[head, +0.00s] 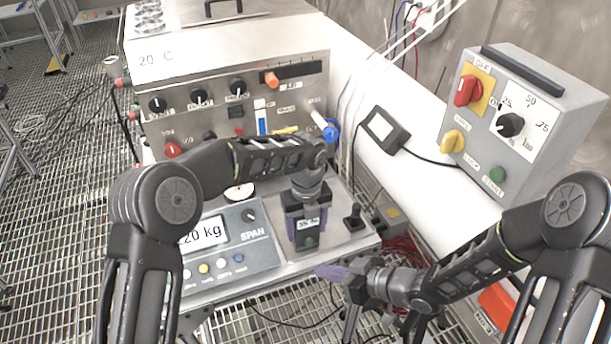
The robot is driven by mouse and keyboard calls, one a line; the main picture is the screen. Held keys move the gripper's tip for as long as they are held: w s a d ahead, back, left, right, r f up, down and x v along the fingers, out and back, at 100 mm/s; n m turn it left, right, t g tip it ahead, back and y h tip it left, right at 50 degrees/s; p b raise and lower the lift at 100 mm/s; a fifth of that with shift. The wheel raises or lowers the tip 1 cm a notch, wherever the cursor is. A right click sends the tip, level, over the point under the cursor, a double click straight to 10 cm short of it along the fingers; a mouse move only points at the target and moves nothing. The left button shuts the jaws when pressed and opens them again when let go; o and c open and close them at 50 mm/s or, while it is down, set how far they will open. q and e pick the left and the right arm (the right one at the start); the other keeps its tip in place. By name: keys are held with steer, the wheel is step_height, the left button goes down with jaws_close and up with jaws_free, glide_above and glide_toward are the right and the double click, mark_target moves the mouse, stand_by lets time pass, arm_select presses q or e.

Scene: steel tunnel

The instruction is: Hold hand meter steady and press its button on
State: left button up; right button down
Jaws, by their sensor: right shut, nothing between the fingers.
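The hand meter (308,240) is a small dark grey box with a light display and a green button low on its front. It is upright at the front of the steel bench, right of the scale readout. My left gripper (307,200) comes down from above, its fingers closed on the sides of the meter's upper part. I cannot tell whether the meter's base touches the bench. My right gripper (330,271) is shut and empty, its purple fingertips pointing left, below and slightly right of the meter, apart from it.
A scale readout (224,246) showing kg stands left of the meter. A black joystick (354,217) is close on its right. A steel control panel (232,95) rises behind. A grey switch box (540,118) and a small black-framed display (384,129) are at right.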

arm_select(q)
steer(key=o, duration=0.4)
steer(key=shift+o, duration=0.2)
steer(key=shift+r, duration=0.1)
step_height(320, 180, up, 12)
steer(key=shift+f, duration=0.1)
steer(key=shift+f, duration=0.1)
stand_by(0.4)
